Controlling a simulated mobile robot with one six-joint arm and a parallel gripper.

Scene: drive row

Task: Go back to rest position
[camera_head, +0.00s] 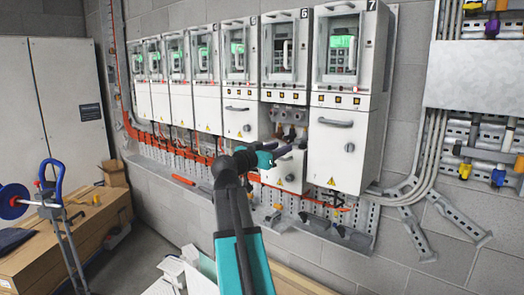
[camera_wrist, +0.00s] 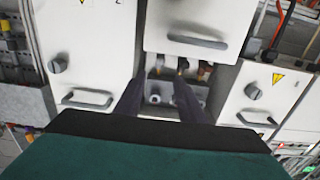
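My gripper (camera_head: 296,148) is at the end of my teal and black arm, in front of the lower part of drive cabinet 6 (camera_head: 286,62). In the wrist view its two dark fingers (camera_wrist: 158,98) stand apart with nothing visible between their tips. Behind them is an open recess (camera_wrist: 163,88) with small terminal-like parts. The recess also shows in the head view (camera_head: 289,127), below cabinet 6. A white lower unit (camera_head: 284,174) with a warning triangle sits lower than its neighbours. I cannot tell whether a finger touches anything.
Cabinet 7 (camera_head: 345,150) stands close to the right of my gripper, and more numbered cabinets run left. Handles (camera_wrist: 198,41) and knobs (camera_wrist: 252,91) stick out. White boxes (camera_head: 178,277) stand beside my arm.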

